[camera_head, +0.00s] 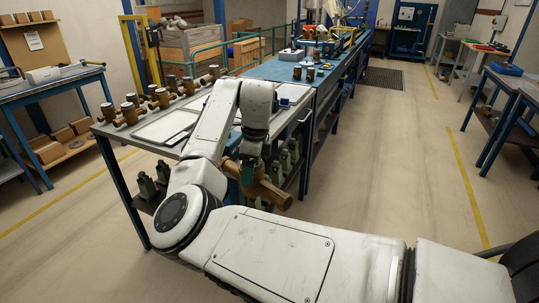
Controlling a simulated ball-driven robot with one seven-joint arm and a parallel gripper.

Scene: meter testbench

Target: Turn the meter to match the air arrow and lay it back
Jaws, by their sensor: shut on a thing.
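My gripper (251,166) is at the end of my white arm, in front of the near right part of the grey-topped bench. It is shut on a brass-brown meter (268,192), which lies roughly sideways with one pipe end towards the lower right. The meter is clear of the bench top in the picture, overlapping the bench front and lower shelf. My arm hides part of the meter and its dial. No air arrow can be made out at this size.
The bench top (108,132) carries several brass meters (130,113) along its back left and a pale flat tray (165,124). Green fittings (146,185) stand on its lower shelf. A blue-topped bench (275,70) adjoins behind. The floor (400,150) on the right is clear.

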